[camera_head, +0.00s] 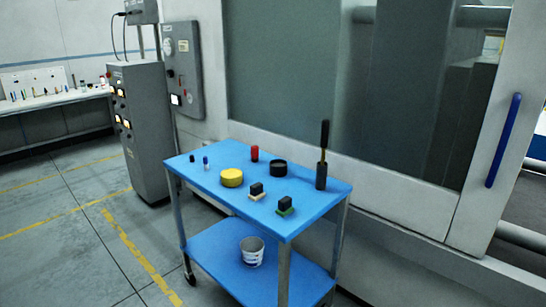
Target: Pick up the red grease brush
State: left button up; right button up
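A small upright red piece (255,153) stands near the back edge of the blue cart's top shelf (215,165). It is the only clearly red object on the cart; it is too small to tell whether it is a brush. A tall black-handled tool (324,140) stands upright at the right of the shelf, in or on a dark cylinder. Neither of my grippers shows in the head view.
The shelf also holds a yellow tin (231,178), a black round tin (278,168), two dark-topped blocks (257,191) (285,205) and two small bottle-like pieces (205,162) (192,158). A white bucket (252,251) stands on the lower shelf. A machine wall stands behind; floor is clear at left.

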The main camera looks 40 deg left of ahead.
aim_at(254, 149)
jog(key=i+j+u, duration=0.1)
jog(key=u, duration=1.45)
jog(key=i+j, duration=0.25)
jog(key=i, duration=0.2)
jog(key=i+j, duration=0.3)
jog(key=i, duration=0.2)
jog(key=i+j, duration=0.25)
jog(key=i, duration=0.2)
